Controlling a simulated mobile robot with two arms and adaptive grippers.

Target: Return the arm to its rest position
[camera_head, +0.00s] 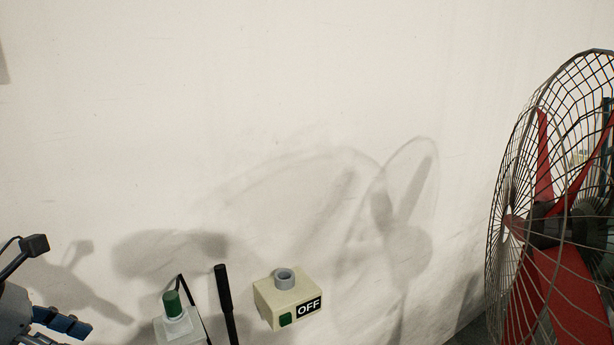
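My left gripper (62,322) shows at the bottom left edge, with a grey body, blue finger parts and a small black block on a stalk above it. Most of it and its arm are cut off by the frame. I cannot tell whether its fingers are open or shut, and nothing is visibly held. It is apart from the switch boxes to its right. My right gripper and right arm are not in view.
A cream box (287,298) with an OFF label stands at the bottom middle. A pale box with a green knob (173,303) and a black upright rod (224,290) are left of it. A caged red-bladed fan (560,220) fills the right. The pale wall (250,90) is bare.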

